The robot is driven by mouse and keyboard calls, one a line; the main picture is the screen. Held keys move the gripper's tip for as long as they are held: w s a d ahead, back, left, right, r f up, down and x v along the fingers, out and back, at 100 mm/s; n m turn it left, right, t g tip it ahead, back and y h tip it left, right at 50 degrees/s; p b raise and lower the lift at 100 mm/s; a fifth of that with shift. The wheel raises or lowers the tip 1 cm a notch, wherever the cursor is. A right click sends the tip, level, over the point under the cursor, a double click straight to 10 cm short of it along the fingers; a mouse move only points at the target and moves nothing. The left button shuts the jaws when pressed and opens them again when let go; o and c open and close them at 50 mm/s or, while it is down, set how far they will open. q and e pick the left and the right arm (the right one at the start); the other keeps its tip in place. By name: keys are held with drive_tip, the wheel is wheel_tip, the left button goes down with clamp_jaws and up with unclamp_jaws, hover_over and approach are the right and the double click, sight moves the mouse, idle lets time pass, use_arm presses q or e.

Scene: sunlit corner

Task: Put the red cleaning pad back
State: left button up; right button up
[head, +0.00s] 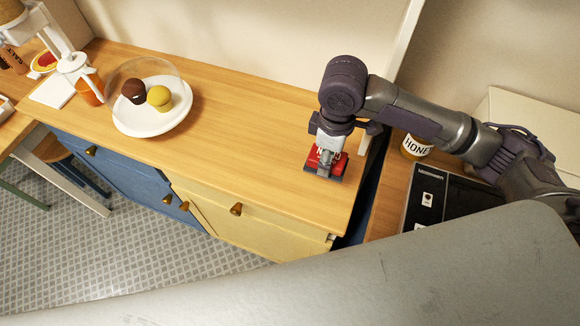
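My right gripper (326,160) points down from above, right over the pad. Its fingers overlap the pad in the head view and hide its middle. I cannot tell whether the fingers are closed on it or only around it, nor whether the pad touches the counter. My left gripper is not in view.
A glass-domed white plate (150,126) with two cupcakes stands on the counter (250,140), whose middle is clear. A honey jar (415,148) and a black appliance (440,200) are at the right. A white appliance (72,64) stands at the far left.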

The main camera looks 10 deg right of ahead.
drive_tip(key=p, duration=0.1)
hover_over(290, 175)
wheel_tip(290, 175, down, 5)
drive_tip(key=shift+f, duration=0.1)
wheel_tip(290, 175, down, 3)
drive_tip(key=shift+f+p, duration=0.1)
drive_tip(key=shift+p, duration=0.5)
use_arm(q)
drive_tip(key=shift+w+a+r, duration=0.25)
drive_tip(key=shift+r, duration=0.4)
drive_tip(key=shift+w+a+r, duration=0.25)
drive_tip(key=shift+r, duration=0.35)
use_arm(e)
drive_tip(key=shift+f, duration=0.35)
drive_tip(key=shift+f, duration=0.1)
drive_tip(key=o, duration=1.1)
use_arm(q)
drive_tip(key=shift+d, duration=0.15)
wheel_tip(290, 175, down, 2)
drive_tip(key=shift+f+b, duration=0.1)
drive_tip(key=shift+b, duration=0.95)
use_arm(e)
wheel_tip(290, 175, up, 12)
